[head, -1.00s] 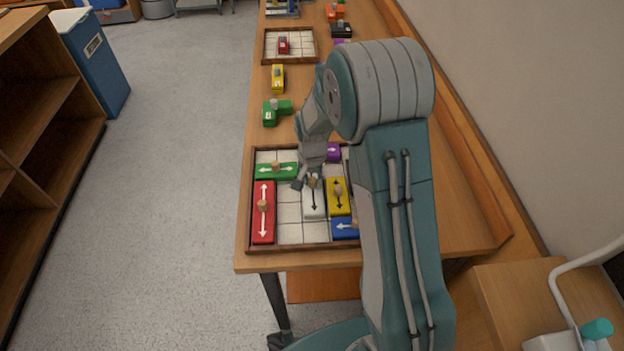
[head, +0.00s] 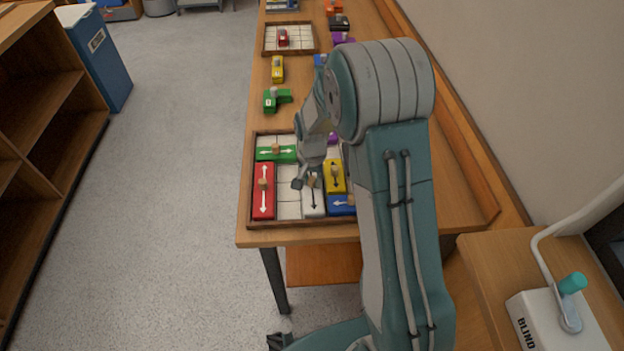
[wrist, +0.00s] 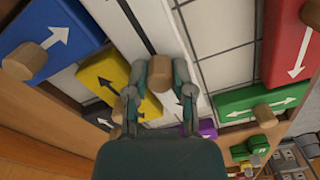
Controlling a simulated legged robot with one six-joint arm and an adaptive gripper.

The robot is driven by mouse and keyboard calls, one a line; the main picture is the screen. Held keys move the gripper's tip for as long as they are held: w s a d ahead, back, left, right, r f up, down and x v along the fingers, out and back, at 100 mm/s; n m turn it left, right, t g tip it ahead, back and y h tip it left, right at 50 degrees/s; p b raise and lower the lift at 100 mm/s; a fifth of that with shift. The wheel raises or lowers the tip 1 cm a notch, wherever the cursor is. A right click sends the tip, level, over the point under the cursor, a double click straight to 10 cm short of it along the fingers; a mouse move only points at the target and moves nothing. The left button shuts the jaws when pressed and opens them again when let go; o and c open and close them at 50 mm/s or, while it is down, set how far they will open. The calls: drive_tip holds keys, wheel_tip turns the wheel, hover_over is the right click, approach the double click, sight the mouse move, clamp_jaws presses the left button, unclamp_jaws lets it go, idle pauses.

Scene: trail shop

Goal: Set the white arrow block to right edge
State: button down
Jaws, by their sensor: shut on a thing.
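The white arrow block (head: 313,204) lies in the wood-framed puzzle tray (head: 280,223), its near end close to the tray's near wall. The wrist view shows its white top and black arrow line (wrist: 133,22). My gripper (wrist: 160,88) is shut on the block's wooden knob (wrist: 160,70). In the head view my gripper (head: 305,180) is over the block's far part. The yellow block (head: 334,182) and blue block (head: 341,204) lie close along its right side. My arm hides the tray's right side in the head view.
A red block (head: 263,200) stands at the tray's left wall and a green block (head: 285,154) at its far left. Bare cells (head: 289,210) lie between red and white. A purple block (wrist: 207,128) shows in the wrist view. Loose blocks and a smaller tray (head: 268,50) are farther back.

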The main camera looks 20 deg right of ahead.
sight(311, 179)
drive_tip(key=shift+s+f, duration=0.15)
drive_tip(key=shift+s, duration=0.1)
drive_tip(key=shift+c, duration=2.4)
unclamp_jaws()
drive_tip(key=shift+a, duration=0.1)
drive_tip(key=shift+w, duration=0.1)
drive_tip(key=shift+r, duration=0.35)
wheel_tip(311, 179, up, 11)
drive_tip(key=shift+r, duration=0.15)
